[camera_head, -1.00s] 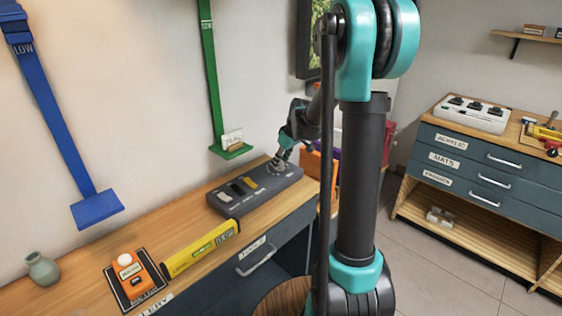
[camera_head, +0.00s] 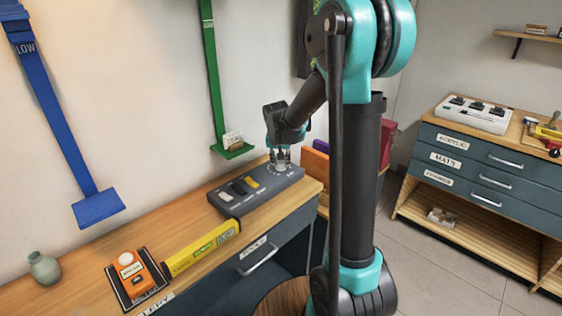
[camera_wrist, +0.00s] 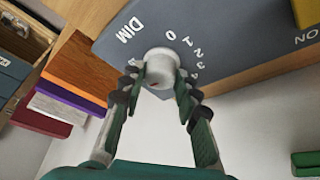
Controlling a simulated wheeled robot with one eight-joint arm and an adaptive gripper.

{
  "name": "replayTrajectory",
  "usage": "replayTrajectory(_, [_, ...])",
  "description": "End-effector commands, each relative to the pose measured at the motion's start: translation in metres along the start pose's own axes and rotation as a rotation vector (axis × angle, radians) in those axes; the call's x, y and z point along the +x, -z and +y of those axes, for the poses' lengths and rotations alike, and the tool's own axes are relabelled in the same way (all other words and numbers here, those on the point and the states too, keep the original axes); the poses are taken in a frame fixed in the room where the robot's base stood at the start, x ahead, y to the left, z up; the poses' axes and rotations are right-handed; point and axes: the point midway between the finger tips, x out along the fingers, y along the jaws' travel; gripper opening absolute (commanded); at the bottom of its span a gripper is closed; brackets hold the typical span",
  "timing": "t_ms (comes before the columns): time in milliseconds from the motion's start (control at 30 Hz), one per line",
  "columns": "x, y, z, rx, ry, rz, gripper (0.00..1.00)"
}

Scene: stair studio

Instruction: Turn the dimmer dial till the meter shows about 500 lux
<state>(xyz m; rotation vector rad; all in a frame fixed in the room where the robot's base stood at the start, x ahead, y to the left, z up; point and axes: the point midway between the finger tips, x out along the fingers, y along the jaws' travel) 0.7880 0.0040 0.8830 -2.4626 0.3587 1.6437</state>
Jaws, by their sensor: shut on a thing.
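The white dimmer dial (camera_wrist: 160,66) sits on the grey control panel (camera_wrist: 225,30), beside the word DIM and a numbered scale starting at 0. My gripper (camera_wrist: 160,85) is shut on the dial, with one green finger on each side of it in the wrist view. In the head view my gripper (camera_head: 280,162) points down at the right end of the grey panel (camera_head: 245,203). An orange device with a white dome, likely the light meter (camera_head: 132,276), lies on a dark mat at the bench's front left. Its reading is too small to tell.
The panel also carries several switches (camera_head: 240,187). A yellow level (camera_head: 202,248) and a green vase (camera_head: 43,267) are on the bench (camera_head: 90,270). Coloured boards (camera_head: 316,162) stand past the panel's right end. A green strap shelf (camera_head: 233,150) hangs behind.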

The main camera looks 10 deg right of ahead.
Motion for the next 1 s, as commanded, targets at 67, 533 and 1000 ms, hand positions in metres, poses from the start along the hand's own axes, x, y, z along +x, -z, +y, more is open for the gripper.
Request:
replayTrajectory(67, [-0.0001,0.0001,-0.0012,0.056,-0.024,0.000,0.03])
replayTrajectory(533, [0.0001,0.0001,-0.0023,0.303,-0.125,-0.001,0.03])
replayTrajectory(1000, [0.0003,-0.0001,-0.0024,0.343,-0.141,-0.002,0.03])
